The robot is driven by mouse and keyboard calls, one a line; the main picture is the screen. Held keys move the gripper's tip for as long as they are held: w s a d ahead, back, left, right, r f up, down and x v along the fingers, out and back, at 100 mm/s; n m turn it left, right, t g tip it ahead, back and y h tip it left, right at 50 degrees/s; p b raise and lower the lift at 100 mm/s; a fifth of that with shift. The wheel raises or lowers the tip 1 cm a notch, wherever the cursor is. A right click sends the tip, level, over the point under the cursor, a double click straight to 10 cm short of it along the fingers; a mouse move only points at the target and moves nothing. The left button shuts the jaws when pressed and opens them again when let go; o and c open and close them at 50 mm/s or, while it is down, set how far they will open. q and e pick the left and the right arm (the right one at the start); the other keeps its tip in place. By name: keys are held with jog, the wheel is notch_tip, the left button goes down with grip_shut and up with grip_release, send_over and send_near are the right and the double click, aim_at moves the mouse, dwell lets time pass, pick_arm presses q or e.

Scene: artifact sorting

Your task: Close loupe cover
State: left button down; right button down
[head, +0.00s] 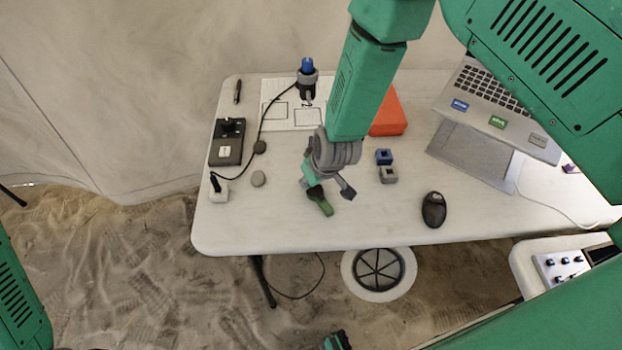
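My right arm reaches down from the top, and its gripper (331,188) is low over the front middle of the table. Its fingers look spread apart. A small dark green object (321,203), possibly the loupe, lies just under the left finger; I cannot tell whether they touch. Its cover cannot be made out, so I cannot tell whether it is open or shut. My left gripper cannot be made out; a green and black part shows at the bottom edge.
On the white table (290,225) are a black device (227,143), a blue-topped holder (307,85), an orange box (389,114), small blue (383,156) and grey (388,175) blocks, a mouse (434,209) and a laptop (490,105). The front left is mostly clear.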

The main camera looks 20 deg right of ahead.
aim_at(322, 198)
jog(key=c, duration=1.6)
grip_release()
jog(key=shift+o, duration=0.2)
jog(key=v, duration=1.2)
jog(key=shift+f, duration=0.1)
